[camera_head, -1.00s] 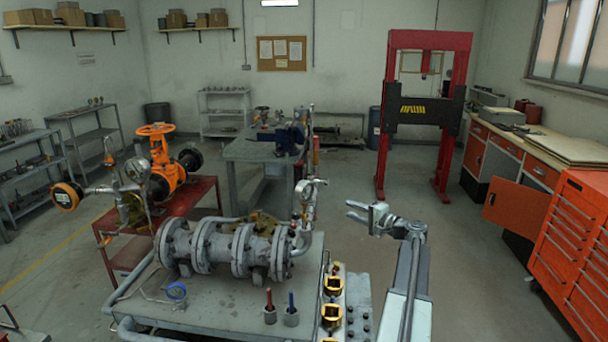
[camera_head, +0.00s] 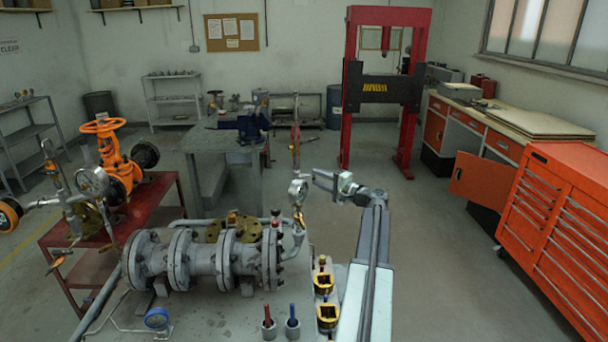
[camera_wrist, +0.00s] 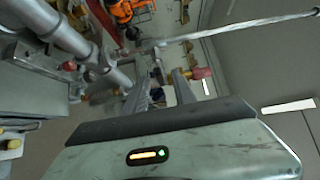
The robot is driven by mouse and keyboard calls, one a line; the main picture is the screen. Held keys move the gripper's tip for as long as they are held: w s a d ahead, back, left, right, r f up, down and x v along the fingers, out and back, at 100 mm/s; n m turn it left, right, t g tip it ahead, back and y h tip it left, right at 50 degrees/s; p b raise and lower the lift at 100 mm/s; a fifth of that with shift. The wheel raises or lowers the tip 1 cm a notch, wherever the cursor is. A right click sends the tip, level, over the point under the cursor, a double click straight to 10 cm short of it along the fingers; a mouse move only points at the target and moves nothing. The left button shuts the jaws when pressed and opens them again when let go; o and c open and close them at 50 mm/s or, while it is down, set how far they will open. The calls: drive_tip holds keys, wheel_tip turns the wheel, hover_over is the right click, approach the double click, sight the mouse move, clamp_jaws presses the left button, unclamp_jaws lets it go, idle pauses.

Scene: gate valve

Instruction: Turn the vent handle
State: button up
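The grey flanged pipe assembly (camera_head: 205,255) lies on the bench in the head view. At its right end a riser carries a round gauge (camera_head: 298,189) and a thin upright pipe with a reddish part (camera_head: 295,147). A small red-tipped fitting (camera_head: 276,219) stands nearby. I cannot tell which part is the vent handle. My gripper (camera_head: 316,180) is just right of the gauge, apparently apart from it. In the wrist view my gripper (camera_wrist: 163,82) has its two fingers apart with nothing visibly between them. A red knob-like part (camera_wrist: 203,73) shows beyond the right finger.
A thin pale rod (camera_wrist: 240,28) crosses above the fingers in the wrist view. Gold-topped fittings (camera_head: 325,284) and red and blue handles (camera_head: 292,322) stand on the bench front. An orange valve (camera_head: 108,155) is at left. Floor right of my arm is clear.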

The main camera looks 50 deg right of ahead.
sight(313, 175)
drive_tip(key=w, duration=0.6)
drive_tip(key=shift+s, duration=0.1)
drive_tip(key=shift+c, duration=0.3)
